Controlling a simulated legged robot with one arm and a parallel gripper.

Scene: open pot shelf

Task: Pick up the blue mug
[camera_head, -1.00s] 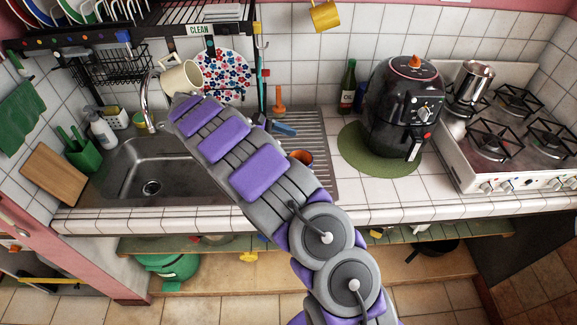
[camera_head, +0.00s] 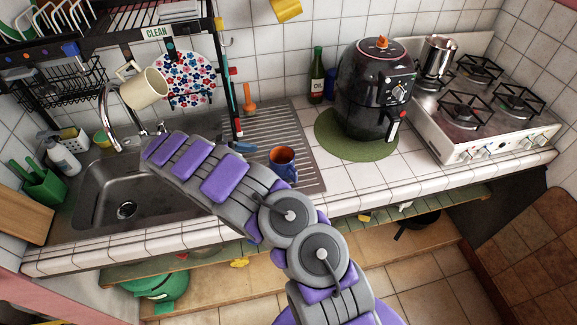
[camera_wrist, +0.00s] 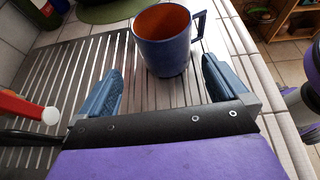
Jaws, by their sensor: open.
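The blue mug (camera_head: 283,162) with an orange inside stands upright on the ribbed metal drainboard (camera_head: 300,131), right of the sink. In the wrist view the blue mug (camera_wrist: 163,52) is just beyond the fingertips, with its handle to the right. My gripper (camera_wrist: 161,82) is open, its two blue-grey fingers apart, with nothing between them. The mug lies roughly in line with the gap, slightly ahead of it. In the head view my arm hides most of the gripper; a blue finger tip shows left of the mug.
A black air fryer (camera_head: 374,88) stands on a green mat (camera_head: 330,138) behind and right of the mug. An oil bottle (camera_head: 317,76) is beside it. The sink (camera_head: 97,190) lies left. A red-and-white object (camera_wrist: 28,107) is close to the left finger.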

